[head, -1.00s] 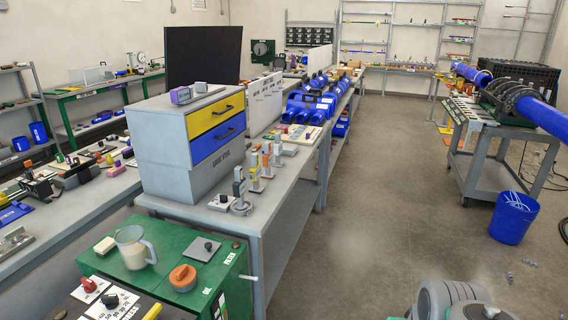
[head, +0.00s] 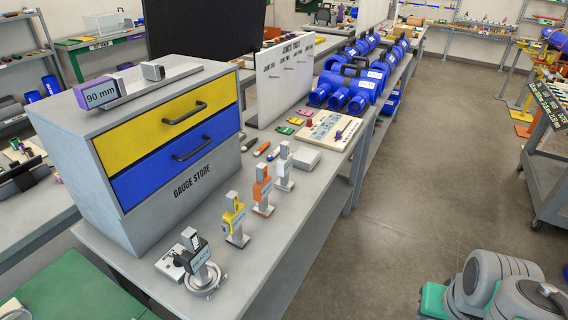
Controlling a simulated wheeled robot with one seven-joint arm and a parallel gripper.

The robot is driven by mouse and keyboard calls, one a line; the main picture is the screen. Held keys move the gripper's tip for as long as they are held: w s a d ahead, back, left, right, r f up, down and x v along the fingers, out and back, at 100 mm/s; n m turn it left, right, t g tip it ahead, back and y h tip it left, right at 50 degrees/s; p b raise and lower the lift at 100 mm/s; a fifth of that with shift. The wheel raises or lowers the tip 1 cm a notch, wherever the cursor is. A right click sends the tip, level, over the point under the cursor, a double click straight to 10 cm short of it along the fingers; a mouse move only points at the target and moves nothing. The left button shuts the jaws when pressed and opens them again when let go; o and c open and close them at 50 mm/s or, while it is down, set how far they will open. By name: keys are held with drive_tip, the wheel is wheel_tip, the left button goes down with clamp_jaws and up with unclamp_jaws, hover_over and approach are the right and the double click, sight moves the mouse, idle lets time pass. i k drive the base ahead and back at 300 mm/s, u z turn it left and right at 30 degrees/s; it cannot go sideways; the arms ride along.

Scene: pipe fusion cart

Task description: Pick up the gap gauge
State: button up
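No label in the head view reads gap gauge, so I cannot tell for sure which thing it is. On top of the grey gauge store cabinet (head: 150,200) lies a grey bar (head: 155,85) with a purple block marked 90 mm (head: 97,95) at one end and a small grey block (head: 153,71) near the other. In front of the cabinet, several small upright gauges stand in a row on the bench: a black and grey one (head: 198,258), a yellow one (head: 235,218), an orange one (head: 262,190) and a white one (head: 285,166). My gripper is not in view.
My folded grey arm links show at the bottom right. The grey bench (head: 285,235) has bare room along its front edge. A white board (head: 285,80), blue pipe fittings (head: 350,85) and a panel (head: 328,130) stand farther back. The floor (head: 420,180) to the right is open.

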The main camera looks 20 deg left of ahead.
sight(263, 187)
drive_tip(key=i, duration=1.7)
drive_tip(key=u, duration=4.15)
